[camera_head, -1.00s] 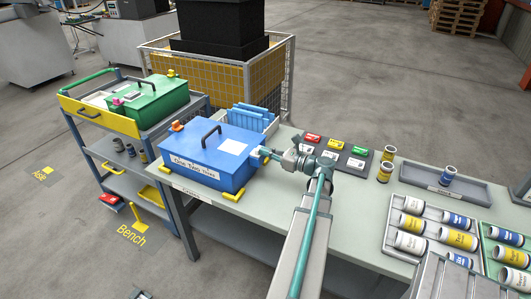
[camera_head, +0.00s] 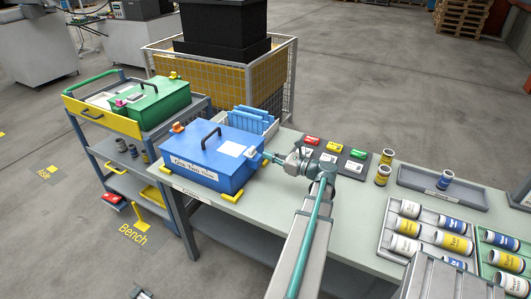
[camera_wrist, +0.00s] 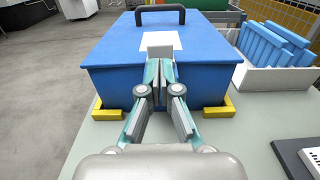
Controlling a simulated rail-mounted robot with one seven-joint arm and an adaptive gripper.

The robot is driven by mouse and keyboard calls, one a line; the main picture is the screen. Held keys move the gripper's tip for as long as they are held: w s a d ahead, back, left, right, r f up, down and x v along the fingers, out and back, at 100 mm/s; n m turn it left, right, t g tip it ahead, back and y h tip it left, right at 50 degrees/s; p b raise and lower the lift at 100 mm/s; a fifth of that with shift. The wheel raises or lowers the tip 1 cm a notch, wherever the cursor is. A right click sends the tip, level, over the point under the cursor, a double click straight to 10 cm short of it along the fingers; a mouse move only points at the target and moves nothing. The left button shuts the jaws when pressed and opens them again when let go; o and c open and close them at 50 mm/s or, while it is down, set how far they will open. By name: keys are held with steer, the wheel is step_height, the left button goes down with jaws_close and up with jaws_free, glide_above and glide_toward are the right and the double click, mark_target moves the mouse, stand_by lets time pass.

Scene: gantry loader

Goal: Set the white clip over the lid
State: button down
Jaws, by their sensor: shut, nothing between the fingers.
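The blue box (camera_head: 208,181) stands on the bench, its closed lid (camera_head: 190,143) carrying a dark handle and a white label. It also fills the middle of the wrist view (camera_wrist: 110,82). The white clip (camera_head: 251,153) sits at the lid's edge on the side facing my gripper; in the wrist view it shows as a pale block (camera_wrist: 160,52) just beyond the fingertips. My gripper (camera_head: 260,155) is shut and empty, fingertips close against the clip and box side; I cannot tell whether they touch. How far the clip reaches down is hidden by the fingers.
Yellow corner stops (camera_wrist: 106,114) hold the box's base. A white bin of blue parts (camera_head: 262,127) stands behind. A dark board with coloured pieces (camera_head: 335,156) lies to the right.

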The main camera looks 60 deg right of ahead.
steer(key=s+d+b, duration=0.1)
steer(key=s+b, duration=0.1)
steer(key=s, duration=0.7)
steer(key=shift+s, duration=0.3)
